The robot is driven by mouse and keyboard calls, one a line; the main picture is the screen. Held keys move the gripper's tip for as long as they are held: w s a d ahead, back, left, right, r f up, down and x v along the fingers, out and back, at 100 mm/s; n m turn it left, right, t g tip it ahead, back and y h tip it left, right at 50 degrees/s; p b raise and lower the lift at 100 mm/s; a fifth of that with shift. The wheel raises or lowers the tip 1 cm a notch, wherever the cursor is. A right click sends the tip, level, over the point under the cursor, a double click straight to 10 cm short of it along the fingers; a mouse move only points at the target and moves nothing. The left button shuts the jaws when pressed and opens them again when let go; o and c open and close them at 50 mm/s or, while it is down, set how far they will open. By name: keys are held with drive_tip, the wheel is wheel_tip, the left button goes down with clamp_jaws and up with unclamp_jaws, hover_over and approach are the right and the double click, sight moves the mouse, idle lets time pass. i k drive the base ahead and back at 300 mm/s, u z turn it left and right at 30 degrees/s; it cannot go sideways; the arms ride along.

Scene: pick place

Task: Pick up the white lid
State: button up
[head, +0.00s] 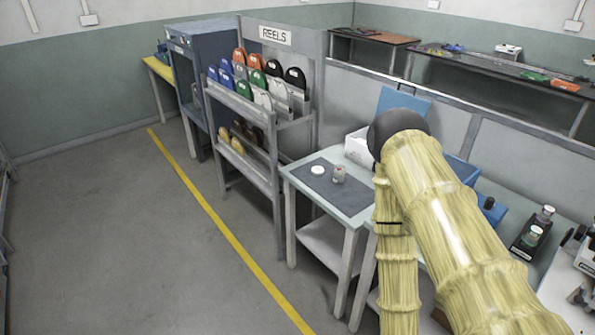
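A small round white lid (318,170) lies flat on a dark grey mat (345,198) on a small table (290,184). My arm, in a yellowish sleeve, rises on the right, bends at a dark joint and comes down just right of the mat. My gripper is not visible in this view. Nothing covers the lid.
A rack (271,109) of coloured reels marked REELS stands left of the table. Behind the mat is a white box (358,148). Two jars sit in a black tray (521,247) at right. The floor at left is open, crossed by a yellow line (222,226).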

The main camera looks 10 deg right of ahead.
sight(316, 170)
drive_tip(key=u, duration=0.7)
drive_tip(key=i, duration=0.75)
drive_tip(key=u, duration=0.5)
drive_tip(key=i, duration=0.8)
drive_tip(key=z, duration=0.35)
